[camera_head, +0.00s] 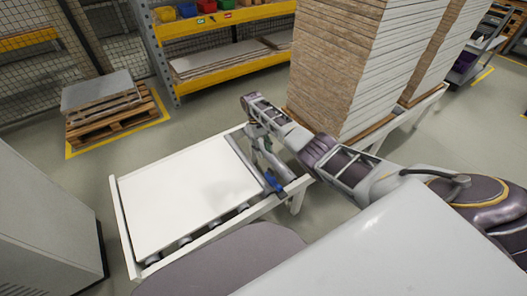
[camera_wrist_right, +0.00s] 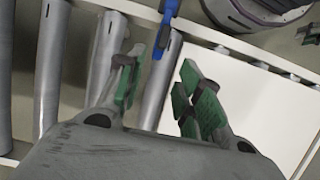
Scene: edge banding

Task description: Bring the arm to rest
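My right arm comes in from the right in the head view and bends over the conveyor's right end. Its right gripper (camera_head: 268,168) is low over the rollers there, close to the right edge of the white panel (camera_head: 185,192). In the right wrist view the right gripper (camera_wrist_right: 160,92) has its green-padded fingers apart, with nothing held between them. Rollers (camera_wrist_right: 105,60) and part of the white panel (camera_wrist_right: 270,105) lie beneath and beyond the fingers. My left gripper does not show.
A blue part (camera_head: 272,182) sits by the roller conveyor frame (camera_head: 124,228), close to the gripper. Tall board stacks (camera_head: 350,60) stand just behind my right arm. A grey cabinet (camera_head: 40,225) is at left. A pallet (camera_head: 105,112) lies on open floor behind.

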